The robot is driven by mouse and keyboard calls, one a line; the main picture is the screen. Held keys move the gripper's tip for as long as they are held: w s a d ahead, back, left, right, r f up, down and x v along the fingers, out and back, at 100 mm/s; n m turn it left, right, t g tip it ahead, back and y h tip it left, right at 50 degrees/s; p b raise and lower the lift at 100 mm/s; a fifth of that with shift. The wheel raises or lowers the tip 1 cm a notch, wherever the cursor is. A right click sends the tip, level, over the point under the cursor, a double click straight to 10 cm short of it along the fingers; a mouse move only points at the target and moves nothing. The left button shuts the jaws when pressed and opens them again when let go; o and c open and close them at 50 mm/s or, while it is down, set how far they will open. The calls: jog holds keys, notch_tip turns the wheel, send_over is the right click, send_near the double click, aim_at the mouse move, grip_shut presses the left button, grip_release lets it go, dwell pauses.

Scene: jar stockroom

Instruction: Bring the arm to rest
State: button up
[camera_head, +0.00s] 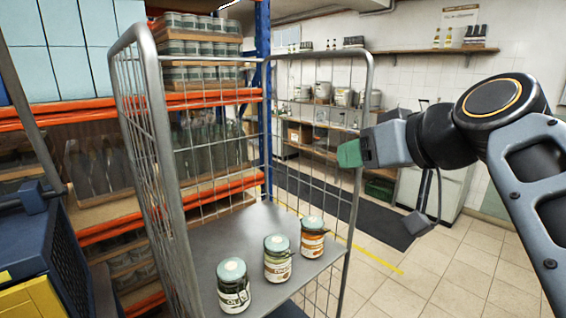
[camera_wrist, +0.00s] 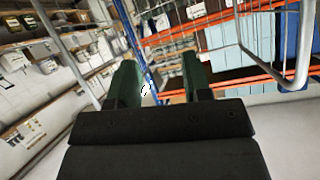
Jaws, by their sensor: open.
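My gripper (camera_head: 350,153) is at the right side of the head view, beside the right upright of a wire roll cage and above its shelf level. In the wrist view my gripper (camera_wrist: 155,80) shows two green fingers held apart with nothing between them. Three jars stand upright on the cage's grey shelf (camera_head: 205,250): a left jar (camera_head: 233,287), a middle jar (camera_head: 278,260) and a right jar (camera_head: 312,238). The jars have pale green lids. My gripper is apart from all of them. Whether it touches the cage frame cannot be told.
The roll cage's tubular frame (camera_head: 150,75) stands close to my arm. Orange and blue racking (camera_head: 262,110) with jars and bottles is behind it. A wall shelf (camera_head: 400,50) holds bottles. The tiled floor (camera_head: 440,265) at the right is clear.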

jog(key=w+d+f+m+g+h, duration=0.1)
jog(key=d+f+m+g+h, duration=0.2)
jog(key=f, duration=0.8)
jog(key=s+f+g+h+p, duration=0.2)
jog(key=s+f, duration=0.2)
jog(key=f, duration=0.6)
jog(key=s+d+f+m+g+h+p, duration=0.1)
jog(key=s+f, duration=0.3)
jog(key=f, duration=0.6)
jog(key=shift+m+g+h+p, duration=0.35)
jog(key=shift+h+p, duration=0.25)
jog(key=shift+p, duration=0.3)
jog(key=shift+s+a+r, duration=0.1)
